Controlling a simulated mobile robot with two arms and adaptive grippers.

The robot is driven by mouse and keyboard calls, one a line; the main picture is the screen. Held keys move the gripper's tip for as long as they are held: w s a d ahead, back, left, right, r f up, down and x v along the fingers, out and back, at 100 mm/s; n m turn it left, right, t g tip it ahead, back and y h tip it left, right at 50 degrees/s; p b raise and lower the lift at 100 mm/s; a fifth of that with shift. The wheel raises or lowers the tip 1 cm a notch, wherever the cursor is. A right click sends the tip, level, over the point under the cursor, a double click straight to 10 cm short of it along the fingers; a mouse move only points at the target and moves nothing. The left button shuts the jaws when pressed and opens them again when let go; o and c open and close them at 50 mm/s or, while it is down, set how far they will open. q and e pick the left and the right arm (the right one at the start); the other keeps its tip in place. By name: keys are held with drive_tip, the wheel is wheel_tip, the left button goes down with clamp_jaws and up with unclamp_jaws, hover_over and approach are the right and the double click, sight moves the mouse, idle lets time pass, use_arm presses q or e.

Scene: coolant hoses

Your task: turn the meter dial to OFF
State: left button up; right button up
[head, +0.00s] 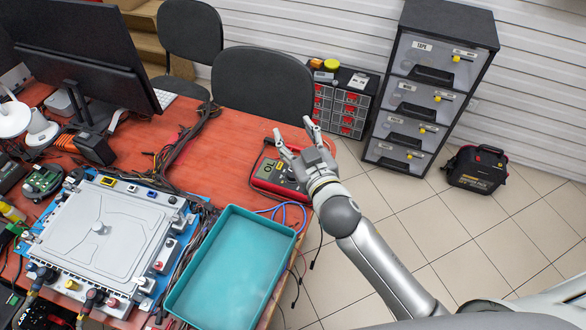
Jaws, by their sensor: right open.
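The meter (272,173) is a red-cased box with a dark face, lying on the red table near its right edge. My right gripper (294,136) is open and empty, above and beside the meter's upper right side. The gripper and wrist cover part of the meter. The dial is too small and partly covered, so its setting cannot be read. My left gripper is not in view.
A teal tray (181,296) lies on the table in front of the meter, with blue and dark cables between. A large grey-lidded unit (75,255) and a monitor (90,50) stand left. Chairs (262,85) and drawer cabinets (445,20) stand behind.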

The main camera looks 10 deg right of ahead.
drive_tip(key=a+r+n+y, duration=0.9)
drive_tip(key=a+r+y, duration=0.2)
drive_tip(key=a+r, duration=0.1)
drive_tip(key=s+a+f+n+g+y, duration=0.3)
drive_tip(key=s+a+n+g+y, duration=0.25)
drive_tip(key=a+n+g, duration=0.7)
wheel_tip(320, 180, down, 7)
drive_tip(key=s+d+n+g+h, duration=0.1)
drive_tip(key=d+n+g+h, duration=0.2)
drive_tip(key=g+h, duration=0.25)
drive_tip(key=w+d+f+m+t+h, duration=0.1)
drive_tip(key=w+d+f+m+h, duration=0.2)
drive_tip(key=d+h, duration=0.6)
drive_tip(key=w+d+f+m+t+h, duration=0.1)
drive_tip(key=w+d+f+h, duration=0.25)
drive_tip(key=d, duration=0.95)
drive_tip(key=shift+h, duration=0.25)
drive_tip(key=f, duration=0.3)
drive_tip(key=f+p, duration=0.1)
drive_tip(key=f, duration=0.2)
drive_tip(key=w+f+p, duration=0.1)
drive_tip(key=f, duration=0.2)
drive_tip(key=shift+w+a+f, duration=0.1)
drive_tip(key=shift+a+f, duration=0.3)
